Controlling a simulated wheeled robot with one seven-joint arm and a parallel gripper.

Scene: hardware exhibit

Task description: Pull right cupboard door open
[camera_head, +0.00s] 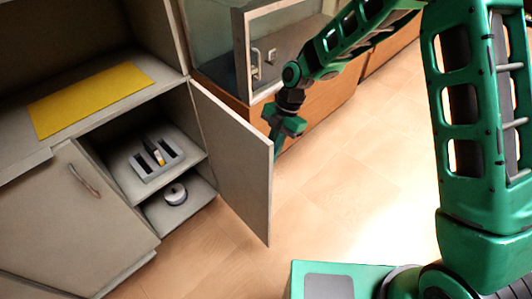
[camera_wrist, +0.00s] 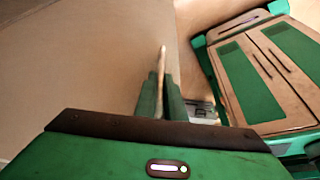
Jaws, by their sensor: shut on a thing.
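The right cupboard door (camera_head: 235,165) stands swung wide open, with its inner face showing in the head view. My gripper (camera_head: 277,146) is at the upper free edge of this door, on its outer side. In the wrist view the two green fingers (camera_wrist: 162,98) are close together around a thin, pale upright bar, which looks like the door handle (camera_wrist: 163,58). The outer face of the door and the handle are hidden in the head view.
The open compartment holds a grey slotted holder (camera_head: 155,158) on its shelf and a round white object (camera_head: 175,193) below. The left door (camera_head: 75,215) is shut. A yellow mat (camera_head: 90,97) lies on the counter. A glass case (camera_head: 270,50) stands behind. Floor at right is clear.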

